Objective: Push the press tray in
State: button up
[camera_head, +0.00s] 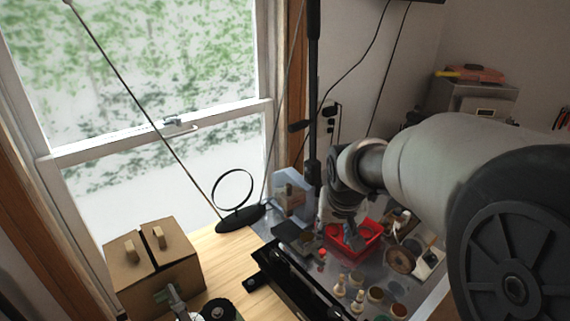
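A small light blue-grey frame (291,207) stands at the back of the bench, below the window's right edge. It may be the press, with a dark flat piece (286,231) at its front; I cannot tell for sure whether this is the tray or how far out it sits. My arm reaches in from the right. My gripper (350,236) points down over a red open bin (368,232), to the right of the frame and apart from it. The fingers are small and dark here, so their opening is unclear.
A cardboard box (140,282) and a ring on a black base (240,218) stand at left. A long black tray or rail (290,282) crosses the front. Several small bottles and pots (357,300) crowd the bench at right. Thin rods and a black post rise behind.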

send_near(323, 250)
jog(key=b+x, duration=0.3)
jog(key=x, duration=0.5)
jog(key=shift+a+b, duration=0.1)
jog(key=shift+b, duration=0.25)
jog(key=shift+s, duration=0.1)
grip_shut()
dwell(0.3)
